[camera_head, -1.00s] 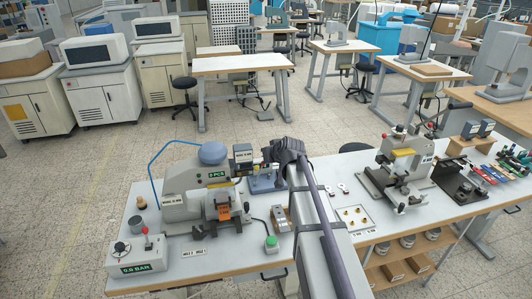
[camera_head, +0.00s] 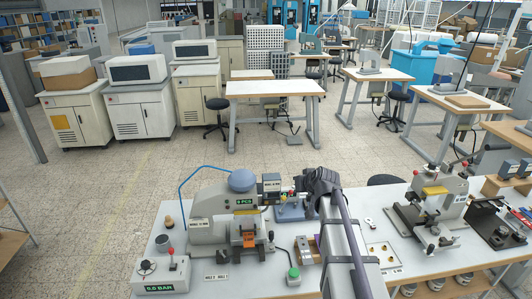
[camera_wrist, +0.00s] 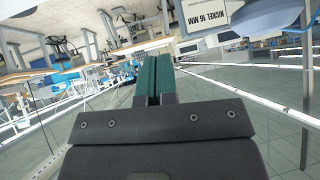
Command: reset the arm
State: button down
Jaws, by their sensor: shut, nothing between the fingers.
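My arm rises from the lower right of centre in the head view, over the grey bench (camera_head: 215,285). Its dark wrist is beside a small blue-based device. My gripper's fingers are hidden or too small to make out there. In the wrist view my gripper (camera_wrist: 152,80) shows its two green-padded fingers together, shut and empty. They point out over the room, with nothing touching them.
A stamping press (camera_head: 225,212) with a blue cap stands left of my arm. A second press (camera_head: 435,205) stands to the right. A green button (camera_head: 293,274) sits near the front edge. A label reading NICKEL 16 MM (camera_wrist: 222,30) shows in the wrist view.

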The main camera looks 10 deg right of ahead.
jog(key=s+a+f+g+b, duration=0.3)
jog(key=s+a+f, duration=0.1)
jog(key=s, duration=0.4)
jog(key=s+a+f+g+b, duration=0.3)
jog(key=s+a+f, duration=0.2)
jog(key=s, duration=0.4)
jog(key=s+a+f+g+b, duration=0.2)
jog(key=s+a+f+g, duration=0.2)
jog(key=s, duration=0.4)
jog(key=shift+s+a+f+n+h+b, duration=0.2)
jog(key=shift+a+f+n+h+b, duration=0.15)
jog(key=shift+a+f, duration=0.45)
jog(key=shift+d+f, duration=0.15)
jog(key=shift+d, duration=0.15)
